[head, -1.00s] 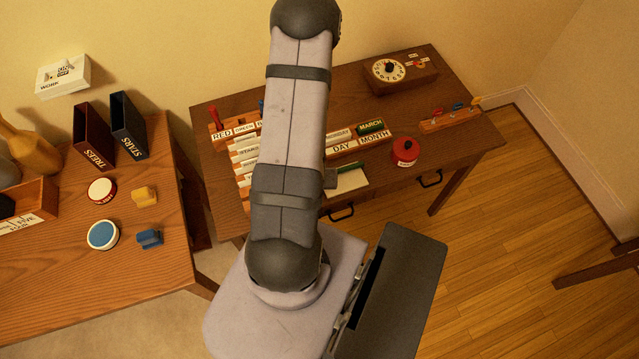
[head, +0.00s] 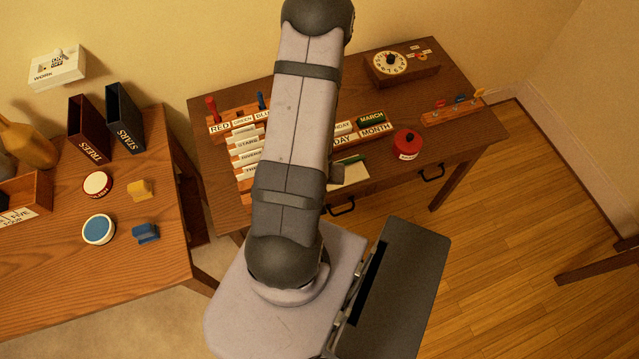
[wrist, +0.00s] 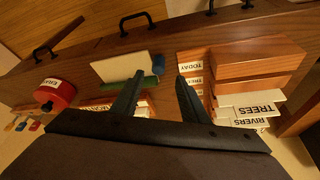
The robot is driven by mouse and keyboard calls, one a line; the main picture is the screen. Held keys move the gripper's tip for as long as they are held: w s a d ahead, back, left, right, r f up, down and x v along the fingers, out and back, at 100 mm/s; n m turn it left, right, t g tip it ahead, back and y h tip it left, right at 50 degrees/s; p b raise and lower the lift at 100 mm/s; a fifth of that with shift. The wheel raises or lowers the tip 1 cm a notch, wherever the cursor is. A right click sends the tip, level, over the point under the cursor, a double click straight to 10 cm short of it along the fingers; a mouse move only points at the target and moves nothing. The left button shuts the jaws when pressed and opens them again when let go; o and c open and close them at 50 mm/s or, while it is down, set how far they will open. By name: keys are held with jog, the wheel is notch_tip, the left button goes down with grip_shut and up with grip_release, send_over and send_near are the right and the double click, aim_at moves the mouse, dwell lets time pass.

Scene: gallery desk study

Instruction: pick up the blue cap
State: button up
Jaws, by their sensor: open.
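A small blue cylinder, which looks like the blue cap (wrist: 158,64), is in the wrist view at the edge of a white card (wrist: 122,66), by the end of a green stick (wrist: 140,82). My gripper (wrist: 160,76) is open. In that view the cap shows between and just beyond its two fingertips, with nothing held. I cannot tell the height of the fingers above the desk.
Label blocks (wrist: 245,65) stand close to the right finger in the wrist view. A red pot (head: 407,145) is on the desk right of the card. A blue-topped round tin (head: 98,230) and a blue block (head: 145,233) are on the left table.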

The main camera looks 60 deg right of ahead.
jog(key=shift+p+x, duration=0.5)
jog(key=shift+x, duration=2.1)
jog(key=shift+s+d, duration=0.1)
jog(key=shift+s, duration=0.05)
grip_shut()
